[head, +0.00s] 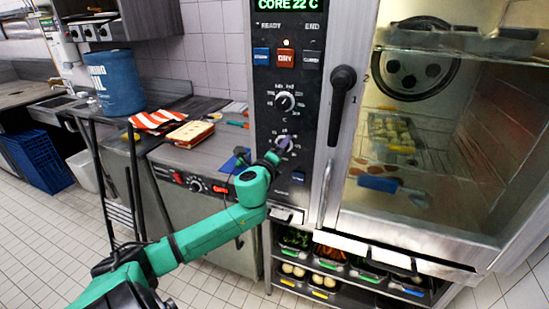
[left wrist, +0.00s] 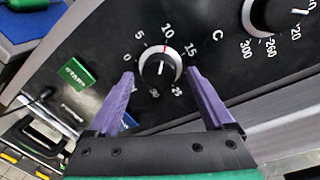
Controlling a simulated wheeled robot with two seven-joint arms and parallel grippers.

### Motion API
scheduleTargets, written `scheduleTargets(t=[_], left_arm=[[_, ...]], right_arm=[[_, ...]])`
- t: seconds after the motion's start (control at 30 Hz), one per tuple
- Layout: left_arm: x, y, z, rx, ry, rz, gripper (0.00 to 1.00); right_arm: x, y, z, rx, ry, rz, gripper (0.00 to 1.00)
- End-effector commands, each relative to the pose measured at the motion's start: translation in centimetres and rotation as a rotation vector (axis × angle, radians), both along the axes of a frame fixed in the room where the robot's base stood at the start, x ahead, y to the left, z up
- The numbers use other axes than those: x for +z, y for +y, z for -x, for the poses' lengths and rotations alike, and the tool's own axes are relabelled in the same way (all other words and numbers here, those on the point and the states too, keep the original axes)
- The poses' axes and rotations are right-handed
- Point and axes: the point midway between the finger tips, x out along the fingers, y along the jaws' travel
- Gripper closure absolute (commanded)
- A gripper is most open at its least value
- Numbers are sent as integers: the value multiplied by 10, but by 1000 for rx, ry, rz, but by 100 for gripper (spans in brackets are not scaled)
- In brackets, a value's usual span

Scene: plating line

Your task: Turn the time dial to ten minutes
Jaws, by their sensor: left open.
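The time dial (left wrist: 158,70) is a black knob with a pale rim on the oven's dark control panel. In the left wrist view its scale has numbers around it, with 10 at the top. A red mark shows at the knob's upper edge by the 10, and a short pale line is on its face. My left gripper (left wrist: 160,76) is open, with its purple fingers on either side of the dial; I cannot tell whether they touch it. In the head view the left gripper (head: 278,152) reaches the panel and partly covers the dial. My right gripper is not in view.
The temperature dial (head: 285,102) sits above the time dial. A green start button (left wrist: 77,73) is beside it in the left wrist view. The oven's black door handle (head: 340,95) is to the right. A counter (head: 190,155) with a striped cloth stands at left.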

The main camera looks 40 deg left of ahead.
Motion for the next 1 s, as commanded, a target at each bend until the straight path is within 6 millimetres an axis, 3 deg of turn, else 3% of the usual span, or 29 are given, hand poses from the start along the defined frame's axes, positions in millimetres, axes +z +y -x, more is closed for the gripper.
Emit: scheduleTargets(t=[0.17, 0.6, 0.73, 1.0], left_arm=[[-1, -9, 23, -2, 4, -2, 15], [7, -45, 118, 1, 2, 4, 15], [10, -50, 130, 1, 0, 1, 15], [11, -50, 131, 1, 0, -1, 15]], right_arm=[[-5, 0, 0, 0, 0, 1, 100], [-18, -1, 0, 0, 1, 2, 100], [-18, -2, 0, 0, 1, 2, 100], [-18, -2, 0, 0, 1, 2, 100]])
